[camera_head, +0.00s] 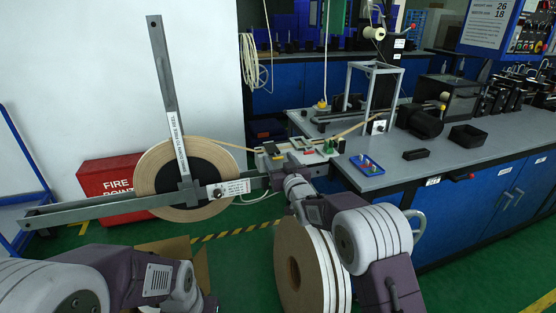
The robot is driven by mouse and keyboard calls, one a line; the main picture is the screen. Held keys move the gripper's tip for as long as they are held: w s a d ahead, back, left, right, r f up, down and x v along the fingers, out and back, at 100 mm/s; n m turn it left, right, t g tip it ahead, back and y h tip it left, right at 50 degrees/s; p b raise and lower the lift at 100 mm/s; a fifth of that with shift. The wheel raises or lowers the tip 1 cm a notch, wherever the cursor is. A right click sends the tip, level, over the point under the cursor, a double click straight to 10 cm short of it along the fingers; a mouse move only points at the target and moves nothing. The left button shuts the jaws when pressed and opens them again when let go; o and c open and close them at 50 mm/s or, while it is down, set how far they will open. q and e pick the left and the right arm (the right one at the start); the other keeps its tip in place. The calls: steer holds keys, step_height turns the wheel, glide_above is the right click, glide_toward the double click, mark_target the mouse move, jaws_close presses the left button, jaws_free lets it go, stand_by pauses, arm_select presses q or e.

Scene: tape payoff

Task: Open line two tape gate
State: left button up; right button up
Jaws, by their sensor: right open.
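A large reel of tan tape (155,167) stands upright on a grey metal arm at the left. Its tape runs right to a small pale guide plate (318,157) with green knobs (330,147) at the bench's left edge. Tape continues from there over the bench. My right gripper (277,153) is open at the left end of this plate; my wrist covers part of the plate. I cannot tell whether it touches a gate, and the gate itself is too small to make out. My left arm shows at lower left, but its gripper is not visible.
The grey bench (450,150) has blue cabinets and holds a black box (420,120), an open black tray (467,136) and a small blue tray (367,165). Spare reels (297,267) stand on the floor in front. A red fire point box (108,186) is behind the reel.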

steer(key=shift+w+a, duration=0.2)
steer(key=shift+w, duration=0.4)
